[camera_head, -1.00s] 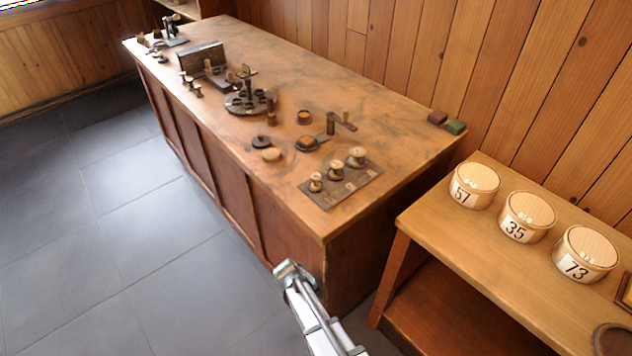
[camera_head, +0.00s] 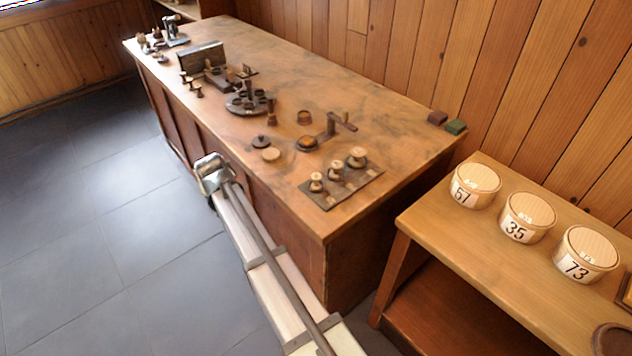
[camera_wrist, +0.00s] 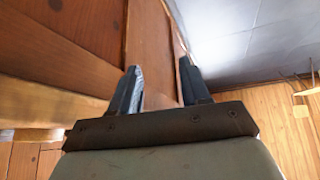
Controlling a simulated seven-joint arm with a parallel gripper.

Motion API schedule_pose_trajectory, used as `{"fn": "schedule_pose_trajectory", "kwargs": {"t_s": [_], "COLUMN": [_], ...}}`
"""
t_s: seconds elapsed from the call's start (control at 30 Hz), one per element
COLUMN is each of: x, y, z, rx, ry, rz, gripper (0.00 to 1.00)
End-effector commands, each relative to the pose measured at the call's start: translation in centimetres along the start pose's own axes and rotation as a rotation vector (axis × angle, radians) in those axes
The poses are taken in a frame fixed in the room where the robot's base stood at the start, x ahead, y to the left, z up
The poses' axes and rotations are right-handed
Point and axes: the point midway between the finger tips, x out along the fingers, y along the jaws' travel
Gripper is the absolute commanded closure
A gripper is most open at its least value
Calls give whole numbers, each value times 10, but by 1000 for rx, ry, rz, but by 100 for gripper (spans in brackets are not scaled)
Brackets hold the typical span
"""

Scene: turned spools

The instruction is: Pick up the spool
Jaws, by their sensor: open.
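Several turned spools stand on a dark board (camera_head: 329,202) at the near right end of the wooden bench: a small spool (camera_head: 316,182), a middle spool (camera_head: 336,171) and a larger spool (camera_head: 357,157). Which one the task means I cannot tell. My gripper (camera_head: 207,168) is in front of the bench's long side, left of the spools and apart from them. In the wrist view its two fingers (camera_wrist: 163,88) are spread with nothing between them. No spool shows in the wrist view; the bench side fills much of it.
The bench top (camera_head: 385,125) also carries a round dark stand (camera_head: 247,104), a pale disc (camera_head: 271,154) and a dark metal fixture (camera_head: 338,122). Open floor lies at left.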

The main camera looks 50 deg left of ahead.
Motion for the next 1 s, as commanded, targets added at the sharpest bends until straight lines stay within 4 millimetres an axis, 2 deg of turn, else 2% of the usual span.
{"fn": "schedule_pose_trajectory", "kwargs": {"t_s": [0.03, 0.1, 0.27, 0.37, 0.43, 0.77, 0.87, 1.0], "x": [-9, -19, -42, -55, -64, -108, -130, -176], "y": [-6, -11, -20, -19, -11, 76, 111, 169], "z": [-14, -28, -53, -65, -69, -54, -44, -24], "rx": [2, 5, 13, 18, 25, 79, 103, 145], "ry": [21, 43, 81, 91, 80, -100, -180, -321], "rz": [-10, -21, -43, -49, -48, -2, 11, 22], "gripper": [54, 54, 54, 54, 54, 54, 54, 54]}}
